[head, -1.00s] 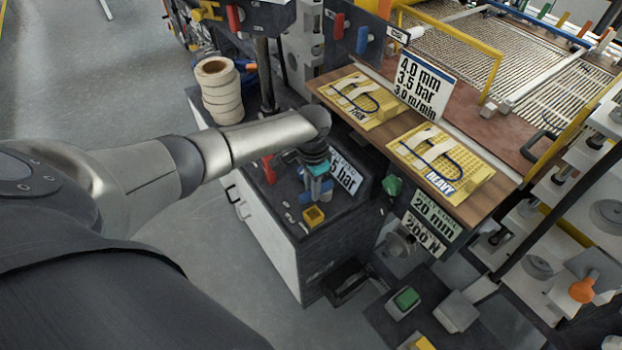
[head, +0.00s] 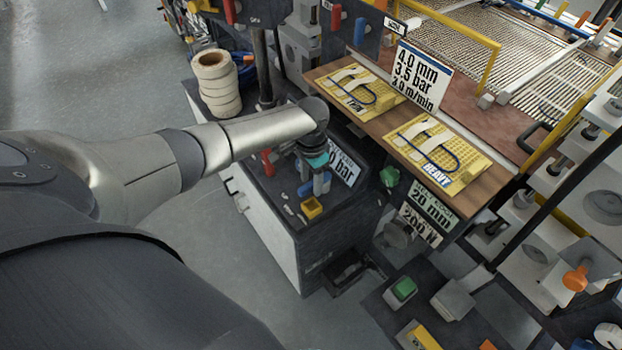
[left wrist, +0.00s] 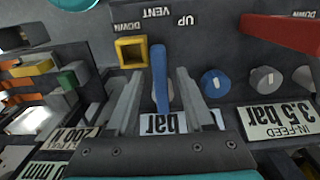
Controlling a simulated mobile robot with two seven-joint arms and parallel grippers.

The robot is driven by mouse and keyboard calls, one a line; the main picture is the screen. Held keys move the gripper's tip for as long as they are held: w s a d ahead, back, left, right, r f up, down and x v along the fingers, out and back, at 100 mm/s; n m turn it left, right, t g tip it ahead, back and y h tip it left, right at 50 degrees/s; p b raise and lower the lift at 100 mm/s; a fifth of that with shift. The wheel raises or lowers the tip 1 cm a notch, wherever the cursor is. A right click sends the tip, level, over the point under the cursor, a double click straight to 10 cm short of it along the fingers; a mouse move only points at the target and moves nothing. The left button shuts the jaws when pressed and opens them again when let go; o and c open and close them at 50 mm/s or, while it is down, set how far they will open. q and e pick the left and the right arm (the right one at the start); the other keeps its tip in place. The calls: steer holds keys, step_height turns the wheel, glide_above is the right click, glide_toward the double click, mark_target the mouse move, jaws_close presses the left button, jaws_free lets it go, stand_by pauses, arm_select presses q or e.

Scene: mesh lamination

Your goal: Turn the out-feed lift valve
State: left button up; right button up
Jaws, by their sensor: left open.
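A blue lever (left wrist: 160,78) stands on the dark valve panel in the left wrist view, below upside-down labels reading DOWN, VENT and UP. I take it for the out-feed lift valve. My left gripper (left wrist: 158,88) is open, with one finger on each side of the lever; contact is not clear. In the head view my left wrist hangs over the dark cabinet top, and its fingers are largely hidden by the wrist. A red lever (left wrist: 282,32) with its own DOWN label stands to the right in the wrist view. My right gripper is not in view.
A yellow square socket (left wrist: 131,52) sits close left of the blue lever. A blue knob (left wrist: 215,83), a grey knob (left wrist: 264,79) and an in-feed 3.5 bar sign (left wrist: 280,118) lie to the right. Cream rolls (head: 218,85) stand on the cabinet beside my arm.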

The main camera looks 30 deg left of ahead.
mark_target(311, 183)
arm_select(q)
step_height(311, 183, up, 15)
steer(key=p, duration=0.1)
steer(key=shift+r+p, duration=0.15)
steer(key=shift+p, duration=0.15)
stand_by(0.6)
